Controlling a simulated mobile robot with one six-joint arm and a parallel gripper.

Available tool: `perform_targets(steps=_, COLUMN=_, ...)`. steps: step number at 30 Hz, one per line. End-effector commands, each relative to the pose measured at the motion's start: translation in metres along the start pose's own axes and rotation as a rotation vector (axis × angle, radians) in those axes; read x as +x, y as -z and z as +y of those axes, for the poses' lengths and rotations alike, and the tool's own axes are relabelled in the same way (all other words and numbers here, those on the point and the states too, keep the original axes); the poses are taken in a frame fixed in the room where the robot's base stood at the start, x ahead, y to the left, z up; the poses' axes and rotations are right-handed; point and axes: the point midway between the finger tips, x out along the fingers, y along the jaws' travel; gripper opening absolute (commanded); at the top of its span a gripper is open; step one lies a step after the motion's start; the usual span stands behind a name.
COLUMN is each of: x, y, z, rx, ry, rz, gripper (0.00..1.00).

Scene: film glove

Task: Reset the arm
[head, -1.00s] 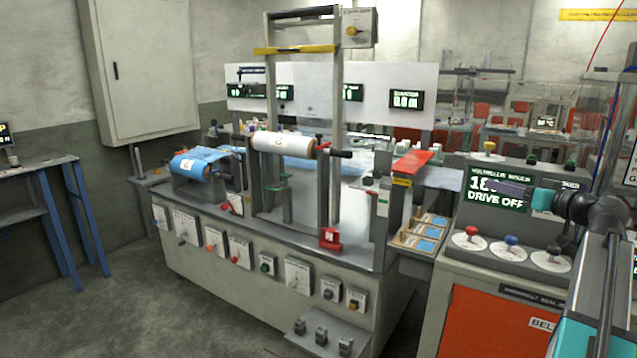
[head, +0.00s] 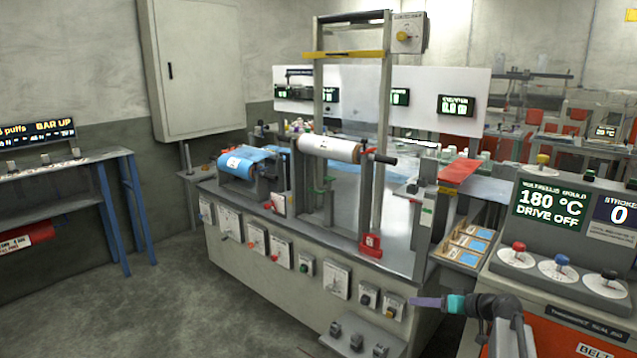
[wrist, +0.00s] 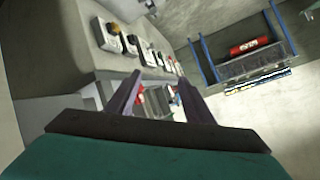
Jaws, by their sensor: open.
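My arm comes in at the lower right of the head view. My gripper (head: 411,302), with purple fingers and a teal body, points left in front of the machine's lower right front. In the wrist view my gripper (wrist: 160,88) shows its two fingers spread apart with nothing between them. Past the fingers the wrist view shows the side of the grey machine and the floor, tilted.
The film machine (head: 300,262) carries a blue roll (head: 238,168), a white roll (head: 328,148) and a front row of switch boxes. At right stands a sealing console (head: 548,215) reading 180 °C, DRIVE OFF. A blue-legged bench (head: 108,215) is at left. The floor (head: 110,305) at front left is clear.

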Motion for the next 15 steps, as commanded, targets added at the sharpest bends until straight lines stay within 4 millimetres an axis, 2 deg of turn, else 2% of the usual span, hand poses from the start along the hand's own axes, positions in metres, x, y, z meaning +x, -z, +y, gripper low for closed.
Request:
perform_targets(steps=1, x=0.015, y=-0.020, z=-0.008, rx=0.012, ry=0.011, rz=-0.034, gripper=0.48)
perform_targets(steps=6, x=0.056, y=-0.084, z=-0.027, rx=0.046, ry=0.033, rz=-0.150, gripper=0.48)
perform_targets(steps=15, x=0.107, y=-0.203, z=-0.066, rx=0.098, ry=0.055, rz=-0.367, gripper=0.48)
